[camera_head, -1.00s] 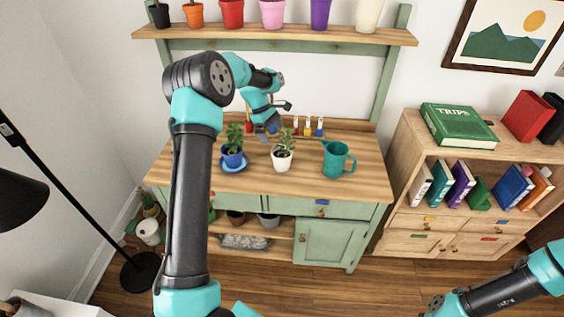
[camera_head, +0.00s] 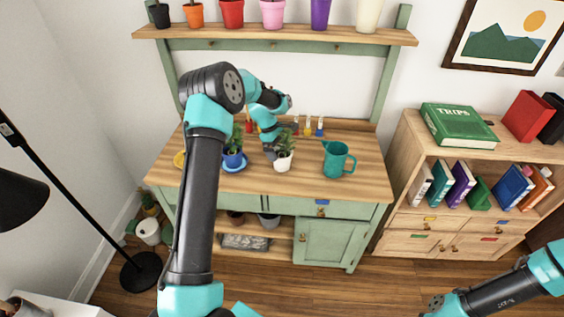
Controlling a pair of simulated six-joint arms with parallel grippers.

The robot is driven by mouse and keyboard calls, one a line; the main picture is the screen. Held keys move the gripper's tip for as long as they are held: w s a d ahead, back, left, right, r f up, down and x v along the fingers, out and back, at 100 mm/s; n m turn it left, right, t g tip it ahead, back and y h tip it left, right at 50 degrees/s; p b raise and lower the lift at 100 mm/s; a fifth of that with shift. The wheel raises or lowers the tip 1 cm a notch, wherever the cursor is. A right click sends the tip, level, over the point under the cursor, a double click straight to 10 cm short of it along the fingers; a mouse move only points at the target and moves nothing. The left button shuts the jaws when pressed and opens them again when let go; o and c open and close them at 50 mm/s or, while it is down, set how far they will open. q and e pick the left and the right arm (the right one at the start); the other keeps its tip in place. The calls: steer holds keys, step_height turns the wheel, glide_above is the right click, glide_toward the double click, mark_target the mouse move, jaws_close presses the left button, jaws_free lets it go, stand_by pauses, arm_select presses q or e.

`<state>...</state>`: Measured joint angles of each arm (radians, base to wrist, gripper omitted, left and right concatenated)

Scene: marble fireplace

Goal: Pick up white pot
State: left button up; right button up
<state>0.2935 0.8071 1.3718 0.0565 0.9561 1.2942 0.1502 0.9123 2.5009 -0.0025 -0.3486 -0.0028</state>
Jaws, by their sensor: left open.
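A white pot (camera_head: 283,163) with a small green plant stands upright on the wooden tabletop (camera_head: 360,178) of the green bench. My left gripper (camera_head: 273,150) is open at the upper left side of this pot, close to its plant. Its fingers are small and partly lost against the leaves, so I cannot tell whether they touch the pot. A cream-white pot (camera_head: 368,15) also stands at the right end of the upper shelf. My right arm shows at the lower right, but I see no fingers of its gripper.
A blue pot (camera_head: 233,159) with a plant on a blue saucer stands just left of the white pot. Small coloured bottles (camera_head: 308,127) stand behind. The tabletop's right end is clear.

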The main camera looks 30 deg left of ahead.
mark_target(282, 155)
arm_select(q)
steer(key=shift+x, duration=1.95)
steer(key=shift+c, duration=0.3)
steer(key=c, duration=0.9)
steer(key=shift+o, duration=0.2)
steer(key=shift+r, duration=0.2)
steer(key=shift+w+r, duration=0.1)
steer(key=shift+r, duration=0.2)
step_height(282, 155, up, 3)
steer(key=shift+f, duration=0.1)
steer(key=s+d+r, duration=0.1)
steer(key=s+d, duration=0.7)
steer(key=s, duration=0.5)
steer(key=shift+s+d, duration=0.2)
steer(key=shift+s, duration=0.15)
